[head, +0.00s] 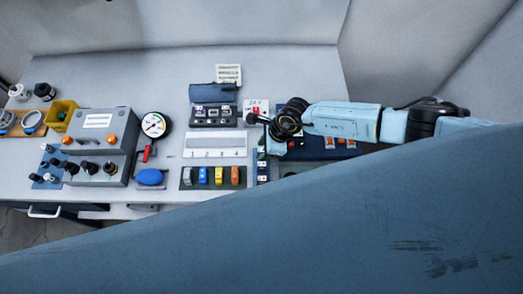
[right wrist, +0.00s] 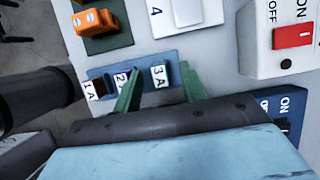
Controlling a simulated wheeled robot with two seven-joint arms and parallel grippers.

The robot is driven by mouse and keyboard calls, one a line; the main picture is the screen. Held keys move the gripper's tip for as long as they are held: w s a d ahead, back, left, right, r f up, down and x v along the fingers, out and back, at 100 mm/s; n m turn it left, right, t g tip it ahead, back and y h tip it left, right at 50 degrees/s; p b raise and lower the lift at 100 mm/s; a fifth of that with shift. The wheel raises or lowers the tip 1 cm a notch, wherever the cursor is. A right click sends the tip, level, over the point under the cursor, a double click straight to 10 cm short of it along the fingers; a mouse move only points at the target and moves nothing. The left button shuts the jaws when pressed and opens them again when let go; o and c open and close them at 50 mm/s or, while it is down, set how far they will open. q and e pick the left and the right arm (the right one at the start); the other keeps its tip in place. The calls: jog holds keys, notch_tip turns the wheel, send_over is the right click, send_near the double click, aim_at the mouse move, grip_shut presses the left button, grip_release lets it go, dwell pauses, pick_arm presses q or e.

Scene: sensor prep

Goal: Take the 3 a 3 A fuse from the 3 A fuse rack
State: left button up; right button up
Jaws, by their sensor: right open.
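The blue fuse rack (right wrist: 172,59) shows in the right wrist view, with white labels reading 1 A, a partly covered 2, and 3 A. The 3 A label (right wrist: 159,76) lies between the two green fingers of my right gripper (right wrist: 160,68). The fingers are apart, and I see nothing held between them. I cannot make out the 3 A fuse itself. In the head view the rack (head: 262,168) is a narrow blue strip, with my right gripper (head: 268,124) over its far end. My left gripper is not in view.
A green strip (head: 212,186) with several coloured blocks lies left of the rack, below a white numbered plate (head: 215,141). A switch box (right wrist: 255,62) with a red ON/OFF switch stands right of the gripper. A grey box (head: 100,125) and gauge (head: 155,125) stand farther left.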

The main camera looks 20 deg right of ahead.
grip_shut()
notch_tip(320, 180, up, 10)
dwell(0.8)
jog(key=c, duration=0.7)
grip_release()
grip_shut()
